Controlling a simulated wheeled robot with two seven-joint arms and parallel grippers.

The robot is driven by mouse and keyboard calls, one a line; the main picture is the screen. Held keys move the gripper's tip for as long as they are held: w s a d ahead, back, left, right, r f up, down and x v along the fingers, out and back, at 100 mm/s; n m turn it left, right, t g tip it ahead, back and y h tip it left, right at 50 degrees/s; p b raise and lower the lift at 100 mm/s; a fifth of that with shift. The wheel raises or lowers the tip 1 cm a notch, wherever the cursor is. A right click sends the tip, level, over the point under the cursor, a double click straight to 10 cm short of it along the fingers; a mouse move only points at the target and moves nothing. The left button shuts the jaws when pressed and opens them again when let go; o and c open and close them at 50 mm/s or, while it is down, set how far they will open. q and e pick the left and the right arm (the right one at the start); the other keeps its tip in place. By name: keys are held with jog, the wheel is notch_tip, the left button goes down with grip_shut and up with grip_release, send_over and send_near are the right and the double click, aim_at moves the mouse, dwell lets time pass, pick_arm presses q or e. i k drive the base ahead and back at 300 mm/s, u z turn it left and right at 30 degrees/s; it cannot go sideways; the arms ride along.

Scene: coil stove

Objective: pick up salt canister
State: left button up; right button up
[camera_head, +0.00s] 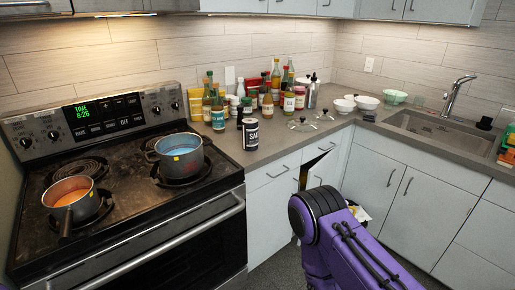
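The salt canister (250,134) is a dark cylinder with a white label. It stands upright on the grey counter (293,148), near its front edge and just right of the stove. Bottles stand close behind it and to its left. Neither of my grippers is in view. A purple arm link of mine with a black rounded end rises at the lower right, in front of the cabinets and below the counter. Nothing is seen touching the canister.
The coil stove (125,180) at left holds a pot with blue contents (180,158) and a saucepan with orange contents (70,198). Several bottles (218,110) crowd behind the canister. Glass lids (302,125) lie to its right. Bowls (366,102) and a sink (440,130) are farther right.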

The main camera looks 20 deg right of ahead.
aim_at(250, 127)
jog(key=k, duration=0.85)
jog(key=z, duration=0.8)
jog(key=i, duration=1.65)
jog(key=u, duration=0.65)
